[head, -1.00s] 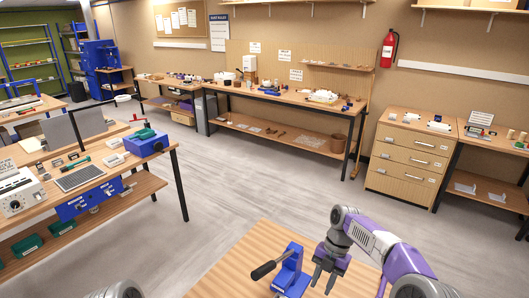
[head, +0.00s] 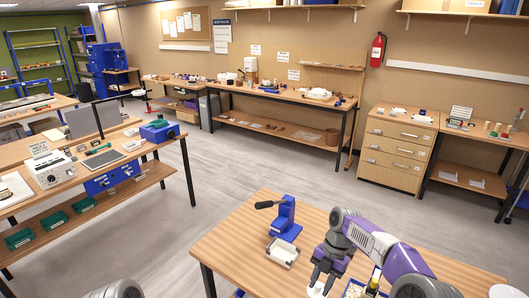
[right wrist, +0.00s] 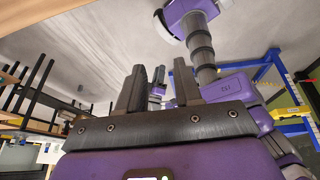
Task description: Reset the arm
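My right arm (head: 378,240) reaches in from the lower right, over the near wooden table (head: 235,243). Its gripper (head: 320,278) points down above the table's front part. In the right wrist view the two dark fingers of this gripper (right wrist: 160,88) stand apart with nothing held between them. A small white object (head: 317,289) shows just below the fingertips in the head view; I cannot tell whether they touch it. Only a rounded grey part of my left arm (head: 118,289) shows at the bottom left; the left gripper is out of view.
On the near table stand a blue press with a black handle (head: 285,215), a small white tray (head: 282,252) and a yellow-and-dark item (head: 374,280) beside my right arm. A workbench (head: 150,150) stands at left, drawers (head: 396,150) at the back. Grey floor between is clear.

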